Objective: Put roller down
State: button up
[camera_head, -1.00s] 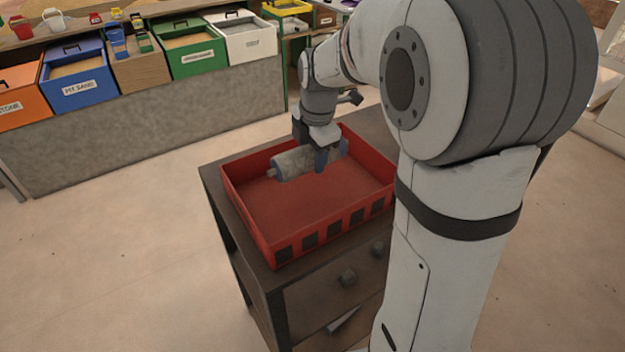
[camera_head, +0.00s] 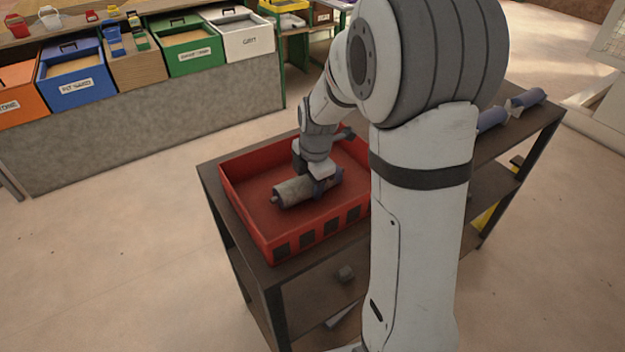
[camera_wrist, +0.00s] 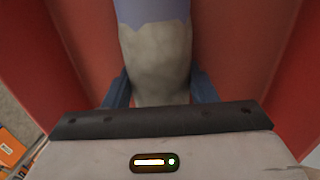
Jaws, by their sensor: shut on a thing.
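The roller (camera_head: 300,190) is a grey cylinder with blue at its end. It lies level inside the red tray (camera_head: 237,205), low near the tray floor; I cannot tell whether it touches the floor. My gripper (camera_head: 322,184) is above the tray and shut on the roller. In the wrist view the roller (camera_wrist: 158,60) runs away from me between the blue fingers of my gripper (camera_wrist: 160,88), with red tray walls on both sides. The roller's far end is partly hidden by my gripper.
The tray stands on a dark wooden table (camera_head: 228,262). More blue rollers (camera_head: 527,101) lie at the table's right end, beyond my arm. Coloured bins, including a blue bin (camera_head: 75,80), stand on a grey counter at the back left. The tray's left part is free.

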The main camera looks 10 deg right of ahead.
jog(key=shift+f, duration=0.15)
jog(key=o, duration=1.4)
notch_tip(320, 180, up, 12)
jog(key=s+b, duration=0.1)
jog(key=s, duration=0.1)
jog(key=s+m, duration=0.6)
jog(key=m, duration=0.1)
jog(key=s+f+m, duration=0.1)
jog(key=s+m, duration=0.6)
jog(key=s+m+t, duration=0.1)
jog(key=s+m, duration=0.5)
jog(key=m, duration=0.1)
jog(key=shift+s+d+f+m+h, duration=0.2)
jog(key=shift+s+f+m+h, duration=0.1)
